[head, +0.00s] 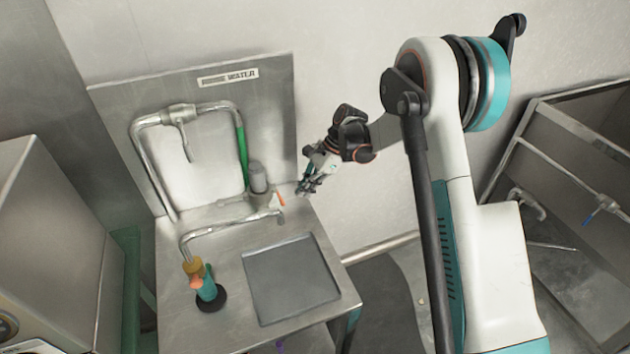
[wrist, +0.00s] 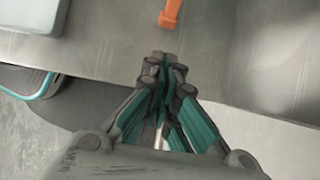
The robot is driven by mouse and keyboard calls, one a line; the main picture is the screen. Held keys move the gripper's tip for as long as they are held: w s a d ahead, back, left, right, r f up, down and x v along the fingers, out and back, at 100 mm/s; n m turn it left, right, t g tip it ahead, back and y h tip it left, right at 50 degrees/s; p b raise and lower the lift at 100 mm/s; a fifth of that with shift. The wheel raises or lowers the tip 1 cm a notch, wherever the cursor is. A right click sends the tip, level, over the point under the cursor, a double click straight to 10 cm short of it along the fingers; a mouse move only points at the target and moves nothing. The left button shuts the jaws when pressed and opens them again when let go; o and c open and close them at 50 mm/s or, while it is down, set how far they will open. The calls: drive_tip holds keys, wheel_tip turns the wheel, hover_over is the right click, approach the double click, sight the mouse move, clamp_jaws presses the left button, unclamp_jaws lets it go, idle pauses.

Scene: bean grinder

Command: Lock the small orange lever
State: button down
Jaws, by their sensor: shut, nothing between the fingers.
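The small orange lever (head: 281,199) is on the metal sink unit, at the right of the faucet base in the head view. In the wrist view the orange lever (wrist: 171,13) shows at the top edge, just beyond my fingertips, and its upper part is cut off. My gripper (head: 303,191) is at the right rear edge of the counter, to the right of the lever. In the wrist view my gripper (wrist: 165,57) is shut and empty, with its tips over the counter edge and a gap to the lever.
A steel faucet (head: 235,225) with a green hose (head: 242,155) stands on the counter. A teal tool (head: 206,288) stands at front left. A grey square panel (head: 290,277) lies at front right. A wall backsplash (head: 275,110) rises behind. A second sink (head: 570,150) stands far right.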

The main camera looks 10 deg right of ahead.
sight(279, 197)
drive_tip(key=shift+s+a+f+b, duration=0.2)
drive_tip(key=shift+s+a, duration=0.1)
drive_tip(key=shift+a, duration=0.5)
drive_tip(key=shift+s+a+f+b, duration=0.1)
drive_tip(key=shift+s+a+b, duration=0.15)
drive_tip(key=shift+a, duration=0.55)
drive_tip(key=shift+s+a+f, duration=0.15)
drive_tip(key=shift+a+f, duration=0.15)
drive_tip(key=shift+a, duration=0.25)
drive_tip(key=shift+r, duration=0.15)
